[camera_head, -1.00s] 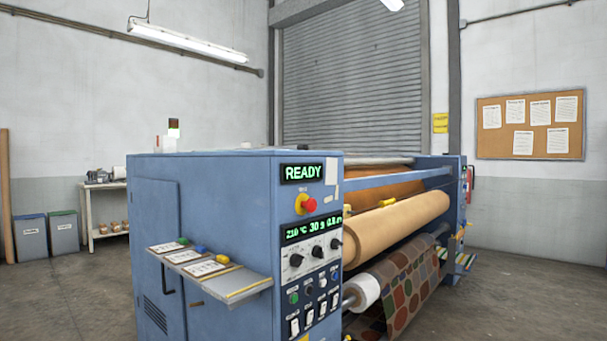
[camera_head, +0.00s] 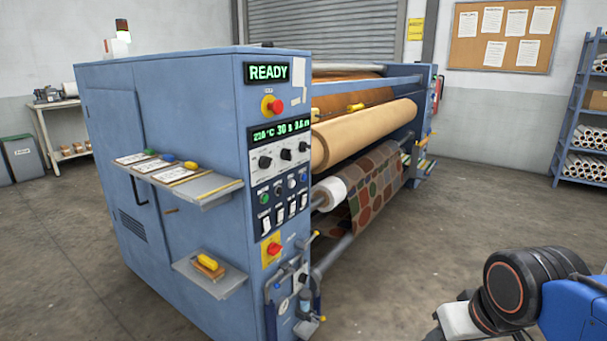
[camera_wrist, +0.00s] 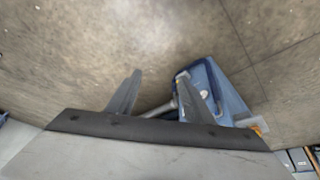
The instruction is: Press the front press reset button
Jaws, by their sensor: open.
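The press (camera_head: 190,150) is a blue cabinet with rollers, standing left of centre in the head view. Its end panel carries a green READY display (camera_head: 268,72) and a red emergency knob (camera_head: 273,105) on yellow. Lower down is a row of small round buttons, including a green one (camera_head: 264,198) and a blue one (camera_head: 303,178). Their labels are too small to read, so I cannot tell which is reset. My gripper (camera_wrist: 160,74) is open and empty in the wrist view, its fingers apart above the floor. A blue piece of the machine shows behind its right finger.
A shelf with cards (camera_head: 175,172) and a lower shelf with a yellow-handled tool (camera_head: 209,262) stick out from the cabinet. A second red knob (camera_head: 272,249) and a clamp-like fitting (camera_head: 305,325) sit low on the panel. Open floor (camera_head: 450,200) lies right of the press.

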